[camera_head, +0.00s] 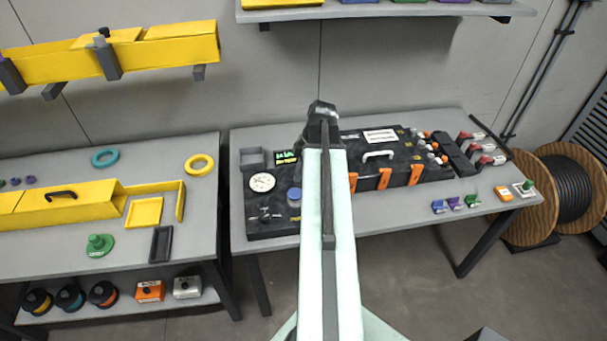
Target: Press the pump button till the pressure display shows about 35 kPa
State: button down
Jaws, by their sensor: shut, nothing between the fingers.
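A black panel (257,222) lies on the right-hand grey table. On its left part are a small lit display (286,156) with green marks, a round white dial (262,182) and a blue round knob-like part (294,194) that may be the pump button. The display's figures are too small to read. My pale arm reaches up across the middle of the picture. My gripper (322,112) is at its dark far end, over the back of the panel, shut and empty. It appears apart from the blue part. My arm hides the panel's middle, and the fingertips are not clear.
A black case with orange latches (416,175) stands right of my arm. Small coloured blocks (455,203) sit along the table's front edge. A cable reel (572,190) stands at right. The left table (205,225) holds yellow channel pieces and rings. A shelf (390,10) hangs above.

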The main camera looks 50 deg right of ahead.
aim_at(294, 194)
jog(key=b+x, duration=0.1)
jog(key=x, duration=0.1)
jog(key=b+x, duration=0.3)
jog(key=x, duration=0.1)
jog(key=shift+s+d+f, duration=0.15)
jog(key=shift+s+d, duration=0.15)
jog(key=shift+d, duration=0.1)
jog(key=shift+f+b, duration=0.2)
jog(key=shift+b, duration=0.15)
